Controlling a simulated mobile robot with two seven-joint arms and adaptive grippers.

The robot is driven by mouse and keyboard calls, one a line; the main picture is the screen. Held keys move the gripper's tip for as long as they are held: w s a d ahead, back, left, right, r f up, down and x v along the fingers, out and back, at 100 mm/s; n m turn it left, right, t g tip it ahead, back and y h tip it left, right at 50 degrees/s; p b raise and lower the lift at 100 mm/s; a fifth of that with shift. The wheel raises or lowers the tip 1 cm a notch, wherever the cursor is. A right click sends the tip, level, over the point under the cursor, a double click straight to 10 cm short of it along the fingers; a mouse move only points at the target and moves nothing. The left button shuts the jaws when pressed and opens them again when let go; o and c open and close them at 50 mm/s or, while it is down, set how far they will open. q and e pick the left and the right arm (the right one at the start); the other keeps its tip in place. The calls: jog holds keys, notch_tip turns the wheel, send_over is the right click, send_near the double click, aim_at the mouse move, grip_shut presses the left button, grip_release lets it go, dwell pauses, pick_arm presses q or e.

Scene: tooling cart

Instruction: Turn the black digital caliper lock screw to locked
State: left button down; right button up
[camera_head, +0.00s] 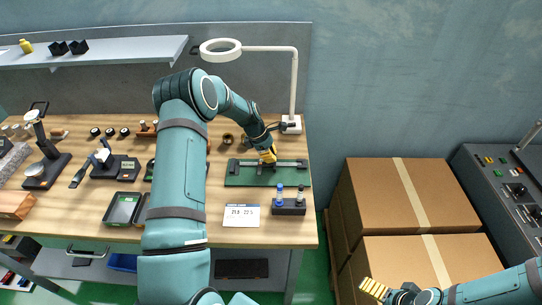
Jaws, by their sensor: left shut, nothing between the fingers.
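The caliper (291,163) lies across the green mat (240,181) on the wooden bench, as a long thin bar with a dark body near its middle. Its lock screw is too small to make out, and my gripper hides part of the body. My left gripper (268,156), with yellow fingers, points down at the middle of the caliper. It is shut with nothing held; I cannot tell whether it touches the caliper. My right gripper (373,288) is low at the right, in front of the cardboard boxes and far from the bench; its opening is unclear.
Gauges and trays fill the bench's left side. Cardboard boxes (405,205) and a control console (490,165) stand right.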

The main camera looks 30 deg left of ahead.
pick_arm(q)
jog(key=shift+m+g, duration=0.3)
jog(key=shift+m, duration=0.3)
jog(key=shift+w+f+m+g+b, duration=0.1)
jog(key=shift+m+g+b, duration=0.2)
jog(key=shift+m+b, duration=0.5)
jog(key=m+g+b, duration=0.1)
jog(key=m, duration=0.2)
jog(key=shift+m+g, duration=0.5)
jog(key=shift+m, duration=0.6)
jog(key=shift+w+m+g+b, duration=0.1)
jog(key=shift+m+g+b, duration=0.45)
jog(key=shift+m, duration=0.65)
jog(key=shift+m+g+b, duration=0.4)
jog(key=shift+m+g, duration=0.15)
jog(key=shift+m, duration=1.25)
jog(key=c, duration=1.2)
grip_release()
jog(key=shift+w, duration=0.1)
